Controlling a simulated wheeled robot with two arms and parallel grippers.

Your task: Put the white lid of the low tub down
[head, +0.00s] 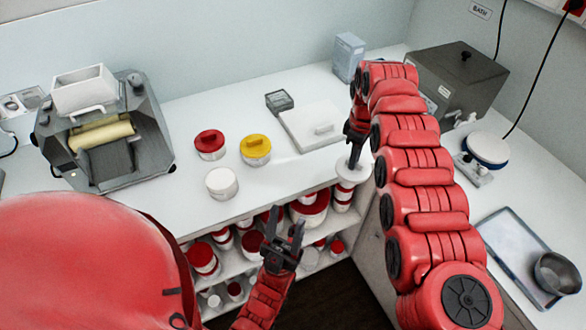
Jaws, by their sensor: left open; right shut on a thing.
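My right gripper (354,158) is shut on a white lid (352,174) and holds it level near the front edge of the counter, at centre right. A low white tub (222,187) stands on the counter to the left. Its top is all white, and I cannot tell whether that is bare cream or a cover. My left gripper (287,237) is open and empty, low in front of the shelves below the counter. The lid's underside is hidden.
A roller mill (105,135) is at left. The counter (290,172) is clear between white tub and lid.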

